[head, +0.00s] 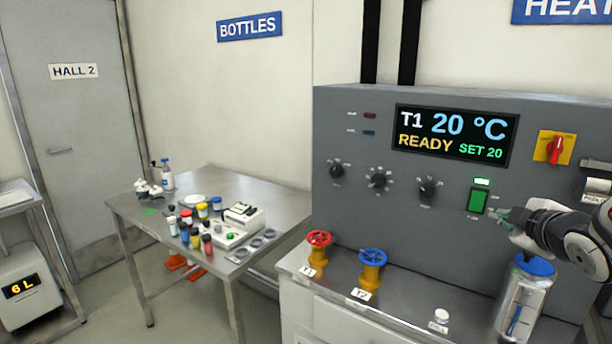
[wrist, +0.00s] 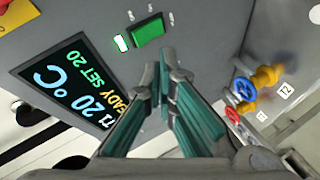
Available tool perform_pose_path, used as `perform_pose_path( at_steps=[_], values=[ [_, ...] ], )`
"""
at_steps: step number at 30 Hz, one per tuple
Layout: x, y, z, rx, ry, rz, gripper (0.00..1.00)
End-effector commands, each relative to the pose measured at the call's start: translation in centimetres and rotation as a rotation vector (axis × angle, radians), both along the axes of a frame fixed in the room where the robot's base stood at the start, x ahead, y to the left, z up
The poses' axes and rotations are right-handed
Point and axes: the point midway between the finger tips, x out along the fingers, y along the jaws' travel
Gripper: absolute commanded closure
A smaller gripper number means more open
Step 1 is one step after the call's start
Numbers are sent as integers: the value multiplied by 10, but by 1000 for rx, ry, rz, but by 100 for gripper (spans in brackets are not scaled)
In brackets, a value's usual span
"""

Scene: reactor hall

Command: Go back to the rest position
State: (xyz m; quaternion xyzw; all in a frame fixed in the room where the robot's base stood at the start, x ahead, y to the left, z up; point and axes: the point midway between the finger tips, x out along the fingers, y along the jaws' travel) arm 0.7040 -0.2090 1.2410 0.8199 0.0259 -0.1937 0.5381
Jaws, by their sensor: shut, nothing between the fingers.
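My gripper (head: 506,217) is at the right of the head view, just beside the green switch (head: 478,200) on the grey control panel (head: 350,215). In the wrist view my gripper (wrist: 160,82) has its fingers together and empty, with the tips a little below the lit green switch (wrist: 148,32). I cannot tell if the tips touch the panel. The display (head: 455,134) reads T1 20 °C, READY, SET 20. A small lamp (head: 482,182) above the switch glows green.
On the ledge stand a red valve (head: 319,239), a blue valve (head: 372,258) and a glass vessel with a blue lid (head: 533,265) below my arm. A steel table (head: 270,190) with several bottles stands at left. Floor shows between table and scale (head: 22,288).

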Motion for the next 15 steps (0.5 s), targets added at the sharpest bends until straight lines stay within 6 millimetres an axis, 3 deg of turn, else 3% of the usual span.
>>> perform_pose_path(
  at_steps=[1, 8, 15],
  values=[
    [-7, 11, 12, 49, 13, -46, 100],
    [-63, 58, 29, 351, 129, -284, 100],
    [-152, 130, 25, 687, 298, -484, 100]
  ],
)
